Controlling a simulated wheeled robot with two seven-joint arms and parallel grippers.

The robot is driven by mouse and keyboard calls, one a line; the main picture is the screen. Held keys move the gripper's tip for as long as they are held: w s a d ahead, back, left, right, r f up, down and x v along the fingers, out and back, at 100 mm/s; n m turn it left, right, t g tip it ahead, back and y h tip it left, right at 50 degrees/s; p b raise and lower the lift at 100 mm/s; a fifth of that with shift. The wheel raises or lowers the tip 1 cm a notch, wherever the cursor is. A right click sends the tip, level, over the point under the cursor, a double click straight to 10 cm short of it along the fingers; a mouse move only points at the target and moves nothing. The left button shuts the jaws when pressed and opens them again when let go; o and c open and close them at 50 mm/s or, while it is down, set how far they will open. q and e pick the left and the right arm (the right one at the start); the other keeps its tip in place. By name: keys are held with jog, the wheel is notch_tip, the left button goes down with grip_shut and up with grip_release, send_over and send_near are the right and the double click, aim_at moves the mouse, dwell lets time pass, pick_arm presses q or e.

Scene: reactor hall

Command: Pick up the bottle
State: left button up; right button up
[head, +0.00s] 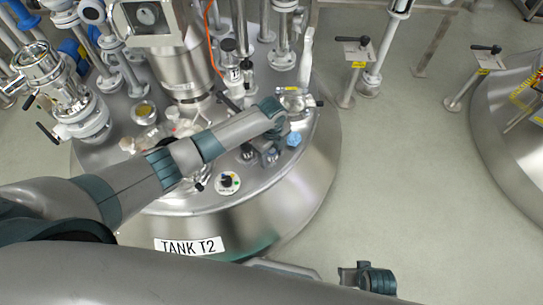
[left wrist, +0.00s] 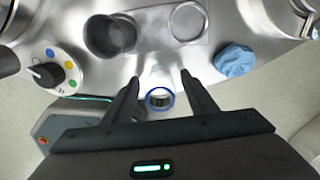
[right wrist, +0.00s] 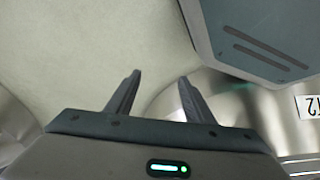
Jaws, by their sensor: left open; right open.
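A small round thing with a blue ring and dark middle, perhaps the bottle's open mouth (left wrist: 159,99), shows between my left fingers in the left wrist view. My left gripper (left wrist: 158,78) is open, its fingers on either side of that ring; I cannot tell whether they touch it. In the head view my left gripper (head: 268,154) is over the front of the tank top, and my own arm hides much there. My right gripper (right wrist: 160,80) is open and empty above the floor beside the tank; part of it shows low in the head view (head: 368,278).
The steel tank top (head: 195,208) is crowded with pipes and valves. A dial with coloured dots (head: 228,183) and a crumpled blue cloth (head: 294,139) flank my left gripper. A dark cup (left wrist: 108,35) stands nearby. Open floor (head: 410,150) lies to the right.

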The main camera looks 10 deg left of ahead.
pick_arm(q)
jog(key=c, duration=1.1)
pick_arm(e)
jog(key=shift+s+f, duration=0.2)
jog(key=shift+s, duration=0.1)
pick_arm(q)
jog(key=shift+r, duration=0.15)
pick_arm(e)
jog(key=shift+w+r, duration=0.1)
pick_arm(q)
jog(key=shift+r, duration=0.65)
notch_tip(320, 180, up, 3)
jog(key=shift+f, duration=0.2)
jog(key=s+d+r+p, duration=0.1)
jog(key=s+d+r, duration=0.5)
jog(key=s, duration=0.3)
jog(key=shift+d+r, duration=0.4)
jog(key=shift+d, duration=0.35)
pick_arm(e)
jog(key=f, duration=0.3)
jog(key=shift+s+d+f, duration=0.2)
jog(key=shift+s+f, duration=0.1)
jog(key=shift+f, duration=0.05)
